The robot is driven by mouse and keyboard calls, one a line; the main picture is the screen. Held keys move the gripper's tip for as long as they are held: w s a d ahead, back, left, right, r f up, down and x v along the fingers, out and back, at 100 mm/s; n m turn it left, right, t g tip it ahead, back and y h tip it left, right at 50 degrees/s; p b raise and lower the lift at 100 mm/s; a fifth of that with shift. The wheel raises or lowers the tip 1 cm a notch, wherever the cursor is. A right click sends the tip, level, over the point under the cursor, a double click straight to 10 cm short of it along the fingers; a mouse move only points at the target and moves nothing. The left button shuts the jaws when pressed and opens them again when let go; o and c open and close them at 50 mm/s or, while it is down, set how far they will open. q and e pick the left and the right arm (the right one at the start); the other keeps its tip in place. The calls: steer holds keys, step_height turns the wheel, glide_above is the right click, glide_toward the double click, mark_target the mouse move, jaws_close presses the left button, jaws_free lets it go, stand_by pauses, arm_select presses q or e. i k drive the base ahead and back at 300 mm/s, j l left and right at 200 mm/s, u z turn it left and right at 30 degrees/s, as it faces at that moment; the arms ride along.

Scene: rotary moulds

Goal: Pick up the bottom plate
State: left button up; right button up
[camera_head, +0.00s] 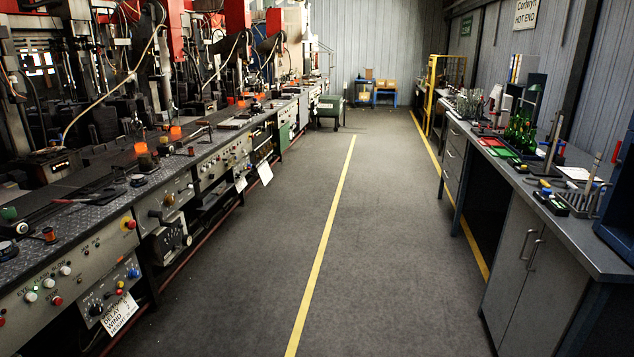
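Neither of my grippers shows in the head view. I cannot pick out a bottom plate for certain; the small items on the benches are too small to tell. On the left, a long machine bench (92,205) with a patterned metal top carries tools and small parts. On the right, a grey workbench (590,243) carries green bottles (521,131), red and green trays (497,148), and a dark holder with upright tools (580,203).
A grey floor aisle (250,260) with a yellow line (325,240) runs clear between the benches. Glowing orange pieces (141,148) stand on the left machine. A yellow frame (444,85) stands at the far right, and a blue table (384,96) at the back wall.

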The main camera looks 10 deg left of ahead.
mark_target(137, 180)
steer(key=i+u, duration=0.4)
steer(key=i, duration=0.15)
steer(key=i+l+u, duration=0.1)
steer(key=i+u, duration=0.25)
steer(key=i, duration=0.2)
steer(key=i+l+u, duration=0.25)
steer(key=i+u, duration=0.15)
steer(key=i, duration=0.15)
